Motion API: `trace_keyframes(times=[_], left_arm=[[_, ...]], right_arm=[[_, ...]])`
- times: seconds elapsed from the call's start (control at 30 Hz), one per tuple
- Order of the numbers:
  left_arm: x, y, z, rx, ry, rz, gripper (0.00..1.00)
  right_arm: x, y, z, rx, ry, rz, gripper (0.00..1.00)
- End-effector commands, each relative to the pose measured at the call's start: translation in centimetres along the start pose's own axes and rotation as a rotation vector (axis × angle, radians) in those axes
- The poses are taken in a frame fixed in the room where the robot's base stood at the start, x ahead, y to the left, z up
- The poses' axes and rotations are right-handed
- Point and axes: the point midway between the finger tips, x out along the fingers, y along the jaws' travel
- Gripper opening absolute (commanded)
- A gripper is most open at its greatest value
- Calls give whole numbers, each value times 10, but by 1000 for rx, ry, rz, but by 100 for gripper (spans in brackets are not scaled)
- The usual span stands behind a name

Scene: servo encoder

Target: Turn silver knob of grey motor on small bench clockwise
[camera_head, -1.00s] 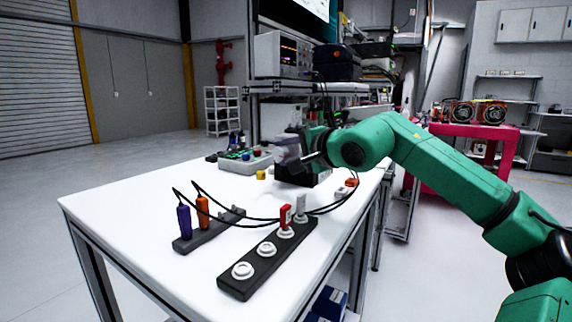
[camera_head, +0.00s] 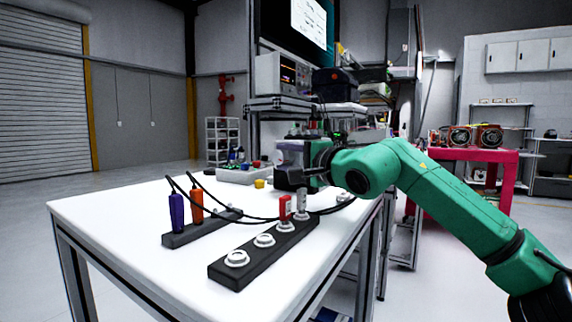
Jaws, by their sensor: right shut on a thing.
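The grey motor (camera_head: 289,152) stands at the far right part of the white table, in a dark housing. My right gripper (camera_head: 310,173) reaches it from the right and is shut at its near right side. The silver knob is hidden by the gripper's dark fingers, so its angle cannot be told. My left gripper is out of view.
The white table (camera_head: 130,206) carries a black strip with round white sockets (camera_head: 255,257) and a smaller strip with purple and orange plugs (camera_head: 203,230). Black cables arch between them. A grey button box (camera_head: 238,176) and a yellow block (camera_head: 259,184) lie left of the motor.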

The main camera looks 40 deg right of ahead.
Motion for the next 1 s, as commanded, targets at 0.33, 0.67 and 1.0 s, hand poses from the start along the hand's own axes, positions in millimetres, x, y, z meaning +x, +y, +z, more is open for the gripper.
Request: trace_keyframes(times=[0.33,0.67,1.0], left_arm=[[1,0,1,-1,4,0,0],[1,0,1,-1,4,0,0],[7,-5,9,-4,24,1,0]], right_arm=[[0,-1,-1,3,2,-8,0],[0,-1,0,3,1,-7,72],[-12,3,0,0,2,-10,72]])
